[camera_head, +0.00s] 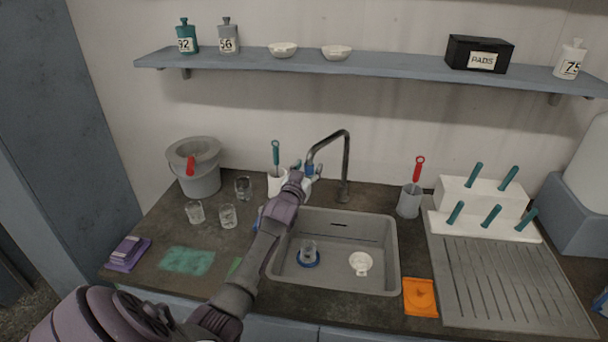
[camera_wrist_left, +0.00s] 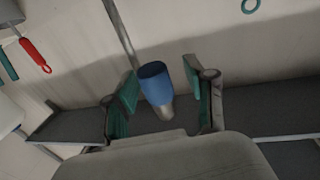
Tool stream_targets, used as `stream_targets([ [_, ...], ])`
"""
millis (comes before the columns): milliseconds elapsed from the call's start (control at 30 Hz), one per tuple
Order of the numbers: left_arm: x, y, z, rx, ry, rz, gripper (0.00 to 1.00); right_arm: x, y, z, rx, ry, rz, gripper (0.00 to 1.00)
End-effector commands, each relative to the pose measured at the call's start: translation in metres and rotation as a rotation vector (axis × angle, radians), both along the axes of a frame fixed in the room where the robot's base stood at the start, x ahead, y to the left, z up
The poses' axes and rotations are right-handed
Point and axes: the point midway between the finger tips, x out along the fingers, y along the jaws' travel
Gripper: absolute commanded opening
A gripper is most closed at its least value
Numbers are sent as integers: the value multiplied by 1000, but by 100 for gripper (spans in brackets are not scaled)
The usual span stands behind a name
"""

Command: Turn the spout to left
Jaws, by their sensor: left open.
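The dark metal spout (camera_head: 346,165) rises behind the sink and arches to the left, its end over the sink's back left corner. A blue tip (camera_head: 309,169) shows at its end. My left gripper (camera_head: 310,180) is at this tip, its arm crossing the sink's left edge. In the left wrist view the blue tip (camera_wrist_left: 154,82) stands between the two teal-padded fingers of the open gripper (camera_wrist_left: 158,95), with a gap on each side. The fingers partly hide the tip in the head view. My right gripper is not in view.
The sink (camera_head: 391,250) holds a glass on a blue ring (camera_head: 309,262) and a white cup (camera_head: 361,263). A white holder with a teal brush (camera_head: 276,160) stands close behind my gripper. Glasses (camera_head: 228,216) stand left; a grey holder (camera_head: 408,202) stands right of the spout.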

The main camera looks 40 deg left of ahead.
Motion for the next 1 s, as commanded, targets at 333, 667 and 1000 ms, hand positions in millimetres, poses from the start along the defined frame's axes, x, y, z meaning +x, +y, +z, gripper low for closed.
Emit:
stream_targets([
  [333, -52, -20, -2, -1, 2, 1, 55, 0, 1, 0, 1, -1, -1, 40],
  [667, -103, -40, -2, -1, 2, 2, 55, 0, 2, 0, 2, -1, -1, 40],
  [1000, -110, -43, -1, 0, 1, 3, 55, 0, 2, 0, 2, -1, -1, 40],
])
